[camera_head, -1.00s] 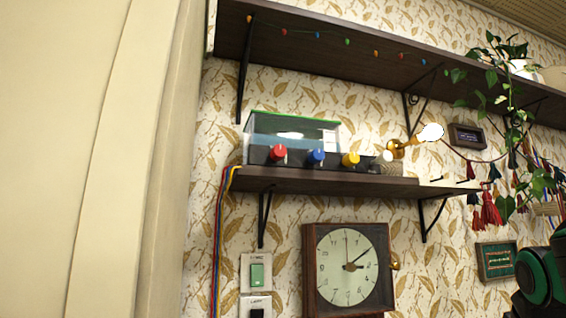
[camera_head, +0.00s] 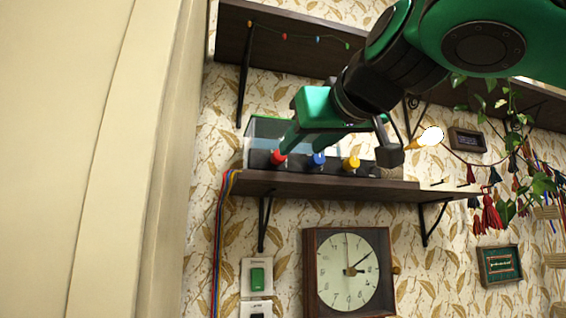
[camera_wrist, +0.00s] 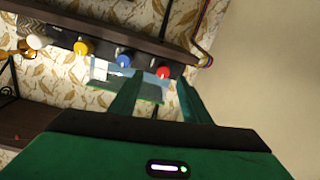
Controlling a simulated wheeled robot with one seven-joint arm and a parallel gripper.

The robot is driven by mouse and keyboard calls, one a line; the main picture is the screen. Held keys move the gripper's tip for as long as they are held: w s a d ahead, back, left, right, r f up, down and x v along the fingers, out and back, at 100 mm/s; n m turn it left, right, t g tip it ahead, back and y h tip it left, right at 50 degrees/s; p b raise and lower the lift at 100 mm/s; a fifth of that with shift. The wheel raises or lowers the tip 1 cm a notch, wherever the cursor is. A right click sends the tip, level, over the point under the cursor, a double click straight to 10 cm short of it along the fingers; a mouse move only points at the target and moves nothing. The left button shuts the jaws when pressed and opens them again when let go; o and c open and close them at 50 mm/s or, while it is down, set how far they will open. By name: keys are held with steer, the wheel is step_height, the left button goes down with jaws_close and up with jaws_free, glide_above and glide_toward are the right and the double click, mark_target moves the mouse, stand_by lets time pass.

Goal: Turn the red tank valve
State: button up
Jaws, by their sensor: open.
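The red tank valve (camera_head: 279,158) is a round knob on the dark front strip of the glass tank, at the left end of the row. In the wrist view the red valve (camera_wrist: 163,72) lies just beyond and between my two fingertips. My gripper (camera_head: 297,150) is open and empty, with its green fingers reaching toward the strip from the upper right. In the head view the fingers cover part of the tank (camera_head: 258,128), and one tip overlaps the top of the red valve. In the wrist view my gripper (camera_wrist: 160,82) straddles the line to it; contact cannot be told.
The blue valve (camera_head: 317,160) and yellow valve (camera_head: 351,163) sit to the right on the same strip. The tank stands on a dark shelf (camera_head: 300,186), under an upper shelf (camera_head: 290,45). A lit bulb (camera_head: 431,136) is at right; a clock (camera_head: 348,270) hangs below.

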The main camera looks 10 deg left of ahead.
mark_target(278, 158)
steer(key=r+x, duration=0.1)
steer(key=x, duration=0.9)
steer(key=shift+a, duration=0.45)
steer(key=shift+s+r, duration=0.1)
steer(key=c, duration=1)
